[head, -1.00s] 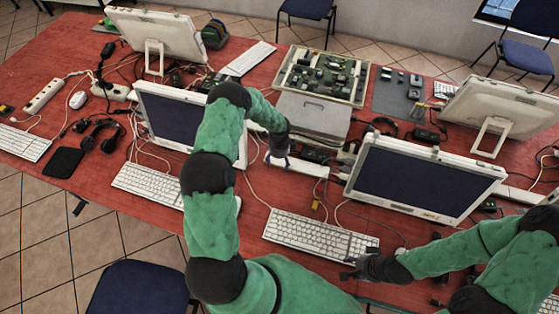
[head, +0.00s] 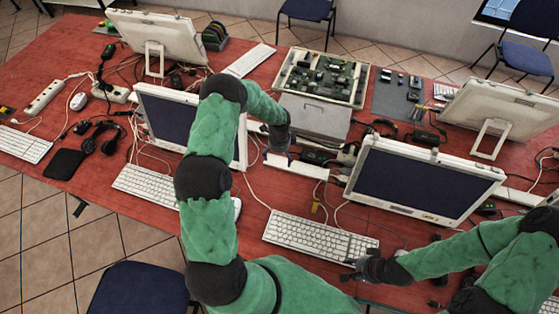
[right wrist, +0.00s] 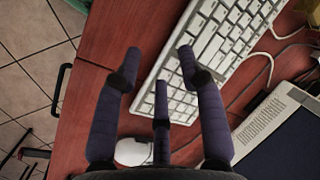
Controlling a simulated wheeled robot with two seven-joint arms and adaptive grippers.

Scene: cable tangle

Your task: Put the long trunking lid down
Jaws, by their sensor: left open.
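The long trunking lid seems to be the white strip (head: 298,168) lying on the red table between the two front monitors in the head view. My left gripper (head: 278,150) is open, just above and behind the strip's left end. Its fingers are small and partly hidden, so I cannot tell whether they still touch the strip. My right gripper (head: 354,272) is at the front edge of the white keyboard. In the right wrist view its fingers (right wrist: 157,75) are spread and empty above the table, with the keyboard beyond them.
The front monitors (head: 421,181) flank the strip. A grey case (head: 313,118) and an open tray of circuit boards (head: 322,75) stand behind it. The keyboard (head: 318,237) lies in front, with loose cables around. A white mouse (right wrist: 133,151) is beneath my right gripper.

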